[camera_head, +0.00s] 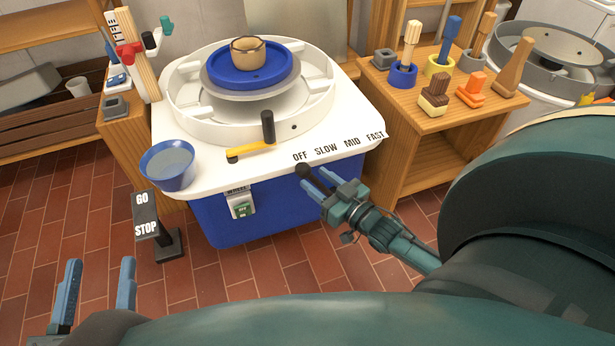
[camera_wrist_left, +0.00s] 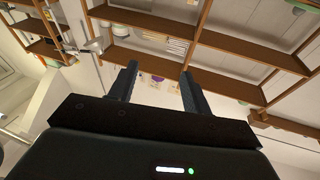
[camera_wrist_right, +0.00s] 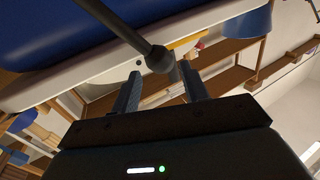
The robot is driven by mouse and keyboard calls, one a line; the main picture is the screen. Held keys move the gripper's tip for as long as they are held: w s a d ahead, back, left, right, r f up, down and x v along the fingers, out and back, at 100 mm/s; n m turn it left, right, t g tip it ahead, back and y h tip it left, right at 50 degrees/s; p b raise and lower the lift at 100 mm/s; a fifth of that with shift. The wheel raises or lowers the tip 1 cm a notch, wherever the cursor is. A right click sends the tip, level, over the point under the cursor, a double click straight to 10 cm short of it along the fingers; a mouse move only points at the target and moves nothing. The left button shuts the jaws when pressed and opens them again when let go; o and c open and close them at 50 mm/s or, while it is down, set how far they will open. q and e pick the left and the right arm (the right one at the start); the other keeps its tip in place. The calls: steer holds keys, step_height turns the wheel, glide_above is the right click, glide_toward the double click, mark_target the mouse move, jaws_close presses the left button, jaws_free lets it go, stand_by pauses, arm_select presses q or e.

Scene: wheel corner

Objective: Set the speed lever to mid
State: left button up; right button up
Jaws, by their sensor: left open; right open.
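The speed lever's black ball knob (camera_head: 303,171) sticks out at the front edge of the wheel's white deck, below the OFF label. The labels OFF, SLOW, MID and FAST run left to right along that edge. In the right wrist view the knob (camera_wrist_right: 160,59) and its rod come in from the upper left. My right gripper (camera_head: 314,179) is open, with the knob at its fingertips, roughly between them; I cannot tell if they touch. My left gripper (camera_head: 100,265) is open and empty at the lower left, away from the wheel. Its wrist view shows only shelves and wall.
The pottery wheel (camera_head: 250,97) carries a blue bat and a clay pot. A GO/STOP pedal (camera_head: 146,215) stands left; a wooden tool table (camera_head: 440,105) stands right.

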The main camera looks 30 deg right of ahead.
mark_target(309, 173)
steer(key=shift+w+a+b, duration=0.15)
steer(key=shift+w+b, duration=0.1)
steer(key=shift+w, duration=0.75)
steer(key=shift+w+a+b, duration=0.15)
steer(key=shift+w+b, duration=0.05)
steer(key=shift+w, duration=0.75)
steer(key=shift+c, duration=0.4)
jaws_close()
